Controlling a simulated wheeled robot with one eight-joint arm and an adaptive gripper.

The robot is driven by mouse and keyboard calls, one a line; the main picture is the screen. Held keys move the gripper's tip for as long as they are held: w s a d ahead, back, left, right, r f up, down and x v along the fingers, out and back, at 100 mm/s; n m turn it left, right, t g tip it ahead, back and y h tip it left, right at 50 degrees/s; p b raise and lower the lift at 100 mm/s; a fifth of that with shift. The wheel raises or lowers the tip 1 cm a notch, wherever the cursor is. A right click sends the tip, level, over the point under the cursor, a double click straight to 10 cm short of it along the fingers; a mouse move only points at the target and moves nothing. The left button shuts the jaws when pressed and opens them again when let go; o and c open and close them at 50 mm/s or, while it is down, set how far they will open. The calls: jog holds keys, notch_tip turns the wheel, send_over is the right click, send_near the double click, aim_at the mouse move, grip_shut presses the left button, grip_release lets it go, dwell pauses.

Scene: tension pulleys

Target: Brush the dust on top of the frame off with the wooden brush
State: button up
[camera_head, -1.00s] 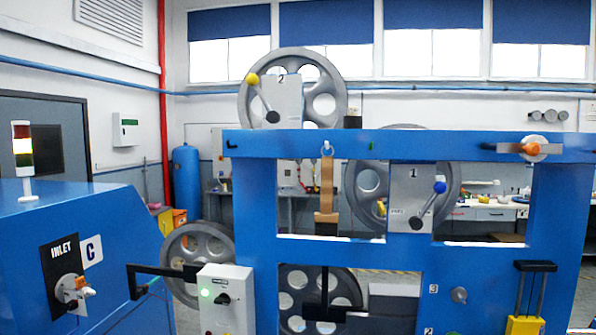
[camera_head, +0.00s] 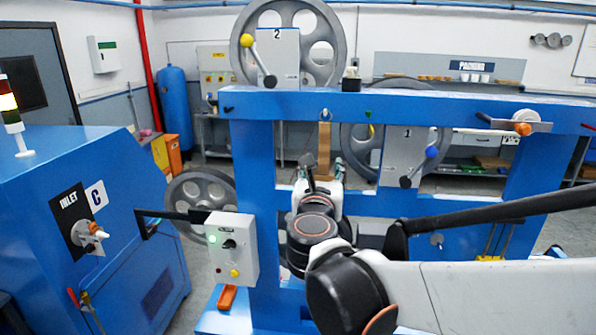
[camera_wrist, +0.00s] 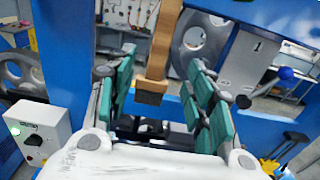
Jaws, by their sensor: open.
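The wooden brush (camera_head: 324,148) hangs upright from a hook under the top beam of the blue frame (camera_head: 430,105). In the wrist view the brush (camera_wrist: 160,50) has a light wooden handle, with dark bristles at its lower end. My gripper (camera_head: 322,172) is in front of the frame, just below and before the brush. In the wrist view its teal-padded fingers (camera_wrist: 162,75) are spread, one on each side of the brush, with visible gaps. It holds nothing.
A small black block (camera_head: 351,80) stands on the top beam. A lever with an orange knob (camera_head: 522,128) is at the beam's right. Pulley wheels (camera_head: 290,40) stand behind. A grey control box (camera_head: 231,248) and a blue machine (camera_head: 110,220) are at left.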

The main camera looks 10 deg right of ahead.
aim_at(324, 153)
jog(key=p+x, duration=0.1)
jog(key=x, duration=1.1)
jog(key=shift+f, duration=0.1)
jog(key=shift+s, duration=0.1)
grip_shut()
